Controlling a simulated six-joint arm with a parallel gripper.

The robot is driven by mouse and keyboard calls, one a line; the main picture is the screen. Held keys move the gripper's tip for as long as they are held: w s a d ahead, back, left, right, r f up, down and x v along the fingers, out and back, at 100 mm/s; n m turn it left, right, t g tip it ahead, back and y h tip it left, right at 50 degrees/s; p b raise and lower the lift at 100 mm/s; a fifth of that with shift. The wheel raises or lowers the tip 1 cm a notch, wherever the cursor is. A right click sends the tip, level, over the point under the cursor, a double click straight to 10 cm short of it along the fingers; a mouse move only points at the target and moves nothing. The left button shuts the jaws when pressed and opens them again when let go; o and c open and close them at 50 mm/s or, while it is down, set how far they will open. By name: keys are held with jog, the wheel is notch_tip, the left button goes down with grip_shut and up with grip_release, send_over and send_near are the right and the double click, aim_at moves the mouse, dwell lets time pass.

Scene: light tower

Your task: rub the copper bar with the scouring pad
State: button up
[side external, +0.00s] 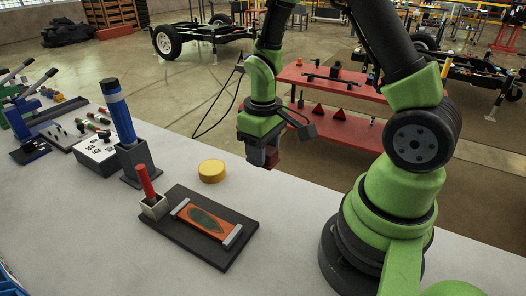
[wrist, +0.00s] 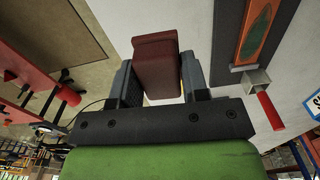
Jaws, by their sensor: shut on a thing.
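The copper bar (side external: 204,220) is an orange strip with a dark green patch, held flat between two grey end pieces on a dark board (side external: 222,260). It also shows at the upper right of the wrist view (wrist: 259,25). My gripper (side external: 264,152) is in the air above the table, behind and to the right of the bar in the side view. Its jaws (wrist: 158,82) are shut on the scouring pad (wrist: 157,62), a dark red block. The pad (side external: 271,157) hangs below the jaws, apart from the bar. The jaws partly hide the pad.
A red-handled tool (side external: 145,182) stands in a small grey holder at the board's left corner. A yellow round puck (side external: 212,171) lies behind the board. A tall blue cylinder (side external: 118,112) stands in a dark block to the left.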

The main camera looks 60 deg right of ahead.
jog(key=shift+c, duration=1.1)
jog(key=shift+w+a, duration=0.1)
jog(key=shift+a, duration=0.25)
send_over(229, 232)
jog(key=shift+w+a+f, duration=0.1)
jog(key=shift+w+f, duration=0.05)
jog(key=shift+f, duration=2.75)
jog(key=shift+w+f, duration=0.95)
jog(key=shift+w, duration=0.05)
jog(key=shift+c, duration=0.7)
jog(key=shift+w+f, duration=0.15)
jog(key=shift+w, duration=4.35)
jog(key=shift+c, duration=1.1)
jog(key=shift+s, duration=5.6)
jog(key=shift+w+r, duration=0.15)
jog(key=shift+r, duration=4.15)
